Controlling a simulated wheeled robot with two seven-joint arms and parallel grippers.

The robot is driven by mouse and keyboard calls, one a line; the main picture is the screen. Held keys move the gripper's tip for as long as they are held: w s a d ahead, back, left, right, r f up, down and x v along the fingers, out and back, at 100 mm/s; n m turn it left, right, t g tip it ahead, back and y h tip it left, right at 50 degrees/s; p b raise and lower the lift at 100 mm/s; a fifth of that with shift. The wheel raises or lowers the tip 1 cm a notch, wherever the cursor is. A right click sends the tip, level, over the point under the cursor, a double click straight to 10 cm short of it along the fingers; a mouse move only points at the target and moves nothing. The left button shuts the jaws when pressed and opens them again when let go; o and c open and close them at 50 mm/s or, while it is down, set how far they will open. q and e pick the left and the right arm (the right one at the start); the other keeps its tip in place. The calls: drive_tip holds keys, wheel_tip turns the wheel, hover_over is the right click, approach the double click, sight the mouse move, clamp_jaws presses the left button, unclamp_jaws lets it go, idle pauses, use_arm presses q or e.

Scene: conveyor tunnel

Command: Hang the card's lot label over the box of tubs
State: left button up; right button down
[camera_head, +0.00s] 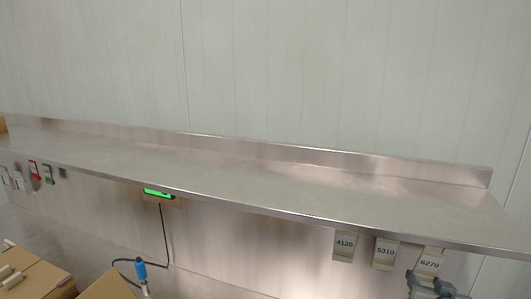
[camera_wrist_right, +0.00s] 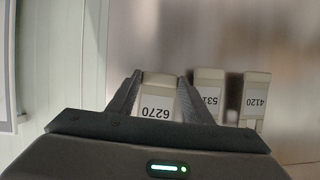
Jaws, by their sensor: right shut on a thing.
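The lot label 6270 (camera_head: 430,263) hangs below the front of the steel shelf, the rightmost of three labels. Label 5310 (camera_head: 385,254) and label 4120 (camera_head: 344,244) hang to its left. My right gripper (camera_head: 428,274) is at label 6270. In the right wrist view, its fingers (camera_wrist_right: 157,84) are shut on label 6270 (camera_wrist_right: 157,106), one on each side, with the number facing the camera. Labels 5310 (camera_wrist_right: 209,98) and 4120 (camera_wrist_right: 256,98) stand beside it there. My left gripper is not in view. I see no card, and I cannot tell which box holds tubs.
A blue-topped tool (camera_head: 141,270) on a cable and a lit green display (camera_head: 157,192) are near the left.

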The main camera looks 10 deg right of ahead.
drive_tip(key=shift+s+a, duration=0.3)
drive_tip(key=shift+s, duration=0.2)
idle(0.7)
drive_tip(key=w+a+f+n+t+y+b, duration=0.1)
drive_tip(key=w+a+f+n+y+b, duration=0.1)
drive_tip(key=a+f+n+y+b, duration=0.85)
drive_tip(key=s+a+f+n+g+y+b, duration=0.2)
drive_tip(key=s+a+y, duration=0.1)
drive_tip(key=a, duration=0.5)
drive_tip(key=s+a+f+n+g+y+b, duration=0.2)
drive_tip(key=s+a+n+g+y+b, duration=0.1)
drive_tip(key=a, duration=0.5)
drive_tip(key=shift+a+f+n+y, duration=0.15)
drive_tip(key=shift+f+n+y, duration=0.15)
drive_tip(key=shift+n+y, duration=0.05)
drive_tip(key=shift+w+a+f, duration=0.1)
drive_tip(key=shift+w, duration=0.05)
